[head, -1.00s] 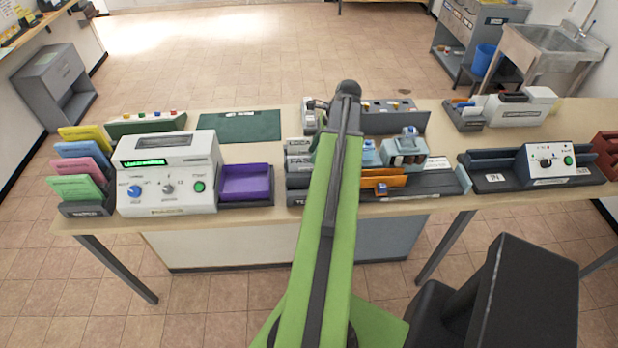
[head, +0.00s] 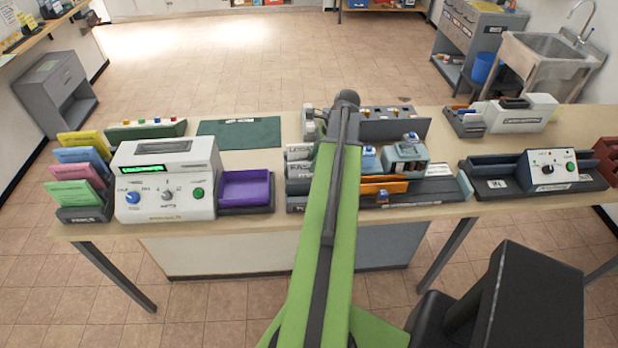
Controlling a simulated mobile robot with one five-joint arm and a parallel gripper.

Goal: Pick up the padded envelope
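I cannot pick out the padded envelope with certainty. A flat orange piece (head: 384,187) stands among the slots in the middle of the long table, just right of my arm, and I cannot tell whether it is an envelope. My green and dark arm reaches forward over the middle of the table and hides part of what is there. My gripper cannot be made out in the head view.
The long table (head: 250,222) runs across the view. On its left are a white machine (head: 165,205), a purple tray (head: 245,186) and coloured folders (head: 75,193). A green mat (head: 240,132) lies bare behind. A dark scale-like device (head: 545,170) stands right.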

